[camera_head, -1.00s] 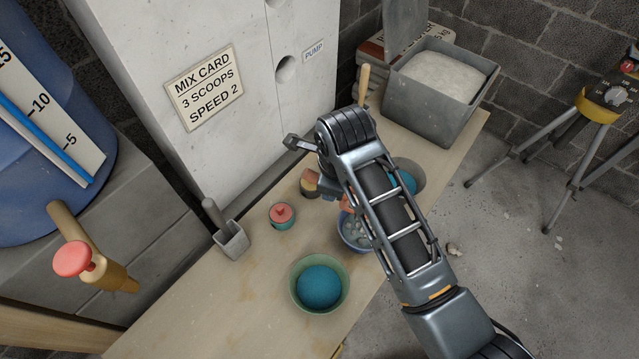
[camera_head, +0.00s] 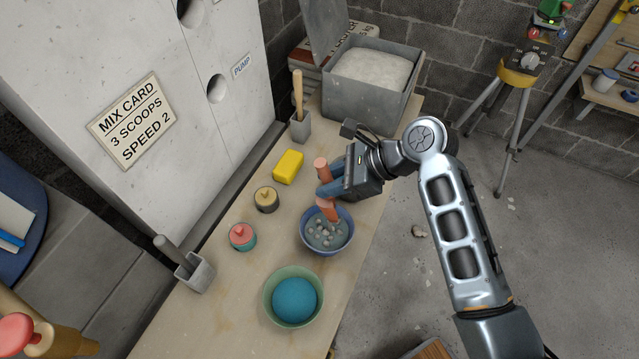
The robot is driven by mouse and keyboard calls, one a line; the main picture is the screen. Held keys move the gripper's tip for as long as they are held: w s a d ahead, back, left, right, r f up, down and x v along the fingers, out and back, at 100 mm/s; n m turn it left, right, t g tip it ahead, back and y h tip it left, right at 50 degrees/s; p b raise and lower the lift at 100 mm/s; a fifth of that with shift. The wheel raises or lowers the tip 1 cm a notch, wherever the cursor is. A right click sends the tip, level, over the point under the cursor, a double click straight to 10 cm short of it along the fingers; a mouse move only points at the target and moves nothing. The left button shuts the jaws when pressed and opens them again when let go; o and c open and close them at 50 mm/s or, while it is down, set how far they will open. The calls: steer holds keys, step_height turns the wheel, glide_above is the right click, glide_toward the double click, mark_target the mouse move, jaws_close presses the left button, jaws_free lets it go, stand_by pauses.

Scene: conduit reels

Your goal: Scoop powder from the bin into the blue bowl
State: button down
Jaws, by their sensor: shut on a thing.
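The grey bin (camera_head: 352,103) stands at the far end of the bench, lid raised, with white powder (camera_head: 375,69) inside. The blue bowl (camera_head: 344,244) stands mid-bench and holds grey-blue material with several pale lumps. My gripper (camera_head: 329,190) is shut on an orange-red handled tool (camera_head: 321,166), upright over the blue bowl. The tool's lower end reaches to or into the bowl; I cannot tell if it touches the contents. A grey scoop (camera_head: 300,128) with a wooden handle stands near the bin. Another grey scoop (camera_head: 196,274) with a dark handle is at the left.
A green bowl (camera_head: 270,312) with a blue domed mass is in front of the blue bowl. A yellow block (camera_head: 288,167) and two small lidded pots (camera_head: 266,200) (camera_head: 242,238) stand left of it. A concrete block lines the bench's left. Open floor lies right.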

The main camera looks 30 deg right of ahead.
steer(key=shift+w+a+r+p, duration=0.15)
steer(key=shift+a+r+p, duration=0.15)
steer(key=shift+a+r, duration=0.1)
steer(key=shift+w+a+r+g+h, duration=0.2)
steer(key=shift+a+r+g+h, duration=0.1)
steer(key=shift+a+h, duration=0.2)
steer(key=shift+w+a+r+g+h, duration=0.25)
steer(key=shift+a+h, duration=0.1)
steer(key=shift+h, duration=0.15)
steer(key=shift+s+d+f+t+y, duration=0.3)
steer(key=shift+d+f+y, duration=0.2)
steer(key=shift+d, duration=0.1)
steer(key=shift+s+d+f+t+y, duration=0.15)
steer(key=shift+s+d+f+y, duration=0.15)
steer(key=shift+d+f+y, duration=0.2)
steer(key=shift+w+a+h+p, duration=0.25)
steer(key=shift+a+h+p, duration=0.05)
steer(key=shift+a+h, duration=0.2)
steer(key=w+a+f+g+h+b, duration=0.1)
steer(key=w+a+f+g+h, duration=0.1)
steer(key=a+h, duration=0.3)
steer(key=w+a+f+n+g+h+b, duration=0.1)
steer(key=w+a+f+g+h, duration=0.2)
steer(key=a+h, duration=0.3)
steer(key=shift+a+g+h, duration=0.15)
steer(key=shift+g+h, duration=0.25)
steer(key=shift+h, duration=0.1)
